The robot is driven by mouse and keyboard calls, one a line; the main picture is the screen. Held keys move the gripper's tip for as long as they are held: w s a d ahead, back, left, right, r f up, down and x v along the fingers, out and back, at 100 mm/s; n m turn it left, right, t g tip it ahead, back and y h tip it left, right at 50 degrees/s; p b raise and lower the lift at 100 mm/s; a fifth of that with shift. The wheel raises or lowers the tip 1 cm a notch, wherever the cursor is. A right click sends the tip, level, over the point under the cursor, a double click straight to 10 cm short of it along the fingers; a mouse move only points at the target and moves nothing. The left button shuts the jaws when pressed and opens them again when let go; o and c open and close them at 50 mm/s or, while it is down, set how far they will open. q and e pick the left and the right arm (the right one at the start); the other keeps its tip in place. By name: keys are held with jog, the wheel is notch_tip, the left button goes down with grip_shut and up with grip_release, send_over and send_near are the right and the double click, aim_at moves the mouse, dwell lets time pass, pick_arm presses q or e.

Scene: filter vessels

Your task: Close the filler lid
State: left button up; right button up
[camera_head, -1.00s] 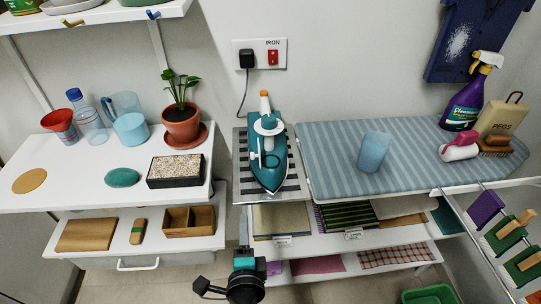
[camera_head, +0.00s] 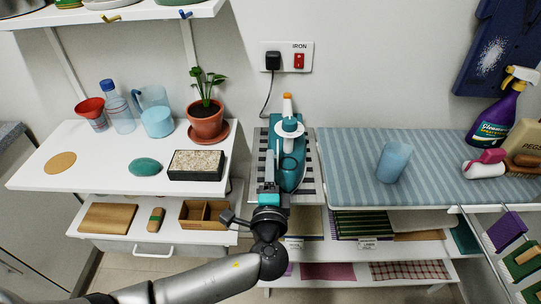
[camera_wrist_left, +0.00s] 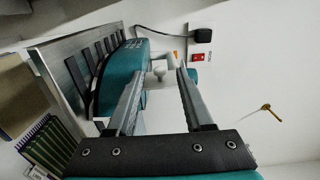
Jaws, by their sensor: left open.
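The teal iron (camera_head: 296,176) stands on the striped metal rest, and its body shows at the left of the wrist view (camera_wrist_left: 121,80). White parts (camera_head: 291,127) sit on its top under an orange-tipped piece. I cannot tell surely which white part is the filler lid or how far it stands open. My left gripper (camera_head: 269,163) is at the front left of the iron and hides part of it. Its two fingers (camera_wrist_left: 158,80) are open, with small white iron parts showing between and beyond them. I cannot tell whether they touch.
A striped ironing board (camera_head: 350,160) with a blue cup (camera_head: 393,162) lies to the right. A white shelf (camera_head: 105,165) at left holds a potted plant (camera_head: 206,115), a jug (camera_head: 157,118) and a tray of pale grains (camera_head: 197,164). The wall socket (camera_head: 286,57) is behind the iron.

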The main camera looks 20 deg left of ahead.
pick_arm(q)
jog(key=shift+x, duration=1.95)
jog(key=shift+c, duration=0.2)
grip_shut()
